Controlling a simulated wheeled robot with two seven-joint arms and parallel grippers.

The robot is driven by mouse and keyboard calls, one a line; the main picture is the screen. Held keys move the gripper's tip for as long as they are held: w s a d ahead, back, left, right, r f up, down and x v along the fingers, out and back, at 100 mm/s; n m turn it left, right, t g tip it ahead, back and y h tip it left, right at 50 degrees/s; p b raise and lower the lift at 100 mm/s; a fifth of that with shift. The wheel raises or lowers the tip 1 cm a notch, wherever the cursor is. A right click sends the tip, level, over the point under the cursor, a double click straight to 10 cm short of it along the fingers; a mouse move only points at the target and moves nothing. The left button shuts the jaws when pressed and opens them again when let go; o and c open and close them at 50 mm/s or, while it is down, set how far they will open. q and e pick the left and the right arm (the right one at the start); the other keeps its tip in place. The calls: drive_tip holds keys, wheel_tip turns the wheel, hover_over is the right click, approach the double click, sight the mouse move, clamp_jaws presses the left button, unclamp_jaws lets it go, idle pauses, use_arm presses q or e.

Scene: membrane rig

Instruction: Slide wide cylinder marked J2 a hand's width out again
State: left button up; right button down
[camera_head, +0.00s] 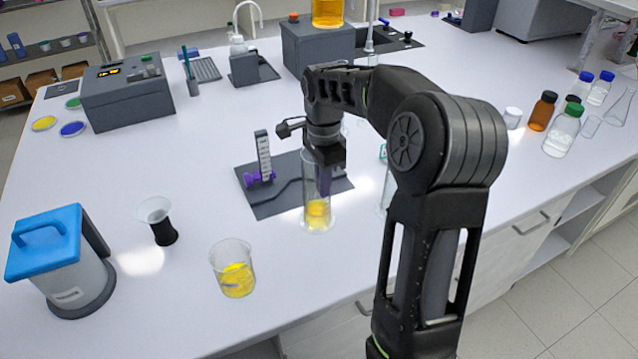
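A clear upright cylinder (317,214) with yellow liquid in its bottom stands at the front edge of a dark mat, near the middle of the bench. I cannot read a J2 mark on it. My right gripper (325,178) points down at the cylinder's upper part, and its dark fingers overlap the glass. Whether they are closed on the glass, inside it or just behind it is unclear. Another clear vessel (384,198) stands to the right, partly hidden by my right arm. My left gripper is out of view.
A beaker with yellow liquid (234,270) stands front left of the cylinder. A white scale stand with a purple clamp (263,158) is on the dark mat (268,205). A blue-lidded container (62,262) and funnel (155,211) stand left. Several bottles (563,130) stand right.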

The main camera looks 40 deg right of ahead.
drive_tip(key=shift+s+f, duration=0.1)
drive_tip(key=shift+s, duration=0.15)
drive_tip(key=c, duration=1.5)
unclamp_jaws()
drive_tip(key=shift+w, duration=0.1)
drive_tip(key=shift+c, duration=0.2)
wheel_tip(320, 180, up, 8)
drive_tip(key=shift+w, duration=0.1)
